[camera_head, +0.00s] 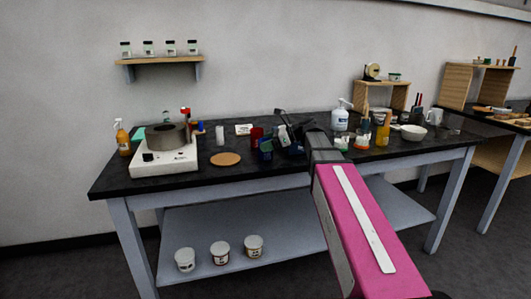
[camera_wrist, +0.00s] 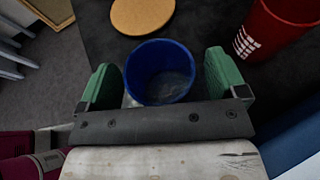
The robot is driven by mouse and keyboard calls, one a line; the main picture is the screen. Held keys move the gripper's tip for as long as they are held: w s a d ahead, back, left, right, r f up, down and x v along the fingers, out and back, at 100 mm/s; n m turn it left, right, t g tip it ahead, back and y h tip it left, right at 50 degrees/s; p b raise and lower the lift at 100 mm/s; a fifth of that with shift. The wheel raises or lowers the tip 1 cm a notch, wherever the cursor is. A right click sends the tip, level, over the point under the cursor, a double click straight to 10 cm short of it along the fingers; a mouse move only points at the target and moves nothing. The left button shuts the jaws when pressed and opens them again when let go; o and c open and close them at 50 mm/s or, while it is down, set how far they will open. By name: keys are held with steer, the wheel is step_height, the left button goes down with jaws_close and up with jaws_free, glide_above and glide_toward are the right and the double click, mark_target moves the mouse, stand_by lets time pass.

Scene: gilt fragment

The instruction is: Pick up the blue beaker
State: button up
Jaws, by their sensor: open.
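The blue beaker (camera_wrist: 160,72) stands upright in the wrist view, open at the top and apparently empty. It also shows in the head view (camera_head: 265,152) on the black bench top, in front of a red beaker. My gripper (camera_wrist: 163,78) is open, with one green finger pad on each side of the beaker. Gaps show between the pads and the beaker wall. In the head view my pink arm reaches over the bench, and my gripper (camera_head: 283,130) is small there, close beside the beaker.
The red beaker (camera_wrist: 280,28) stands close at the right in the wrist view. A round cork mat (camera_wrist: 142,14) lies beyond the blue beaker. In the head view a hotplate (camera_head: 164,161) stands left, and bottles and a white bowl (camera_head: 413,132) stand right.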

steer(key=c, duration=1)
steer(key=shift+c, duration=0.2)
steer(key=shift+r, duration=0.15)
steer(key=shift+r, duration=1.3)
steer(key=s+a+r, duration=0.7)
steer(key=a+r, duration=0.1)
steer(key=shift+s+a, duration=0.3)
stand_by(0.5)
